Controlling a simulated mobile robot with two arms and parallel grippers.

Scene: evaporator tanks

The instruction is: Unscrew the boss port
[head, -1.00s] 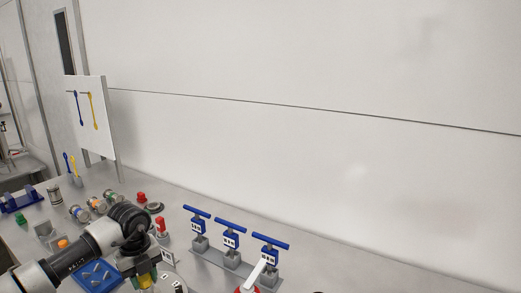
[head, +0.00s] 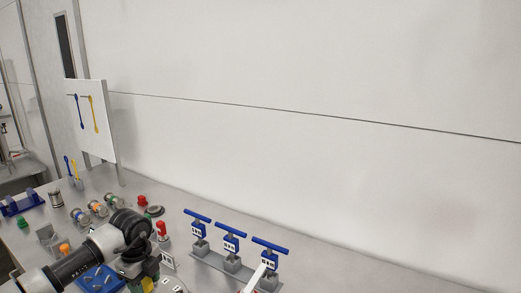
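I cannot pick out the boss port for certain; the small fittings on the bench are partly hidden by my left arm. My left gripper (head: 141,284) points down at the bottom edge of the head view, beside a blue tray (head: 88,281). A yellow part (head: 148,284) shows at its fingers. The fingers are mostly cut off and dark, so I cannot tell whether they are open or shut on it. My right gripper is not in view.
Three blue T-handled valves (head: 230,240) stand on a plate to the right. Red fittings (head: 161,229), round metal fittings (head: 98,208) and an orange-topped part (head: 65,249) crowd around my arm. A white board (head: 92,120) with blue and yellow tools stands behind.

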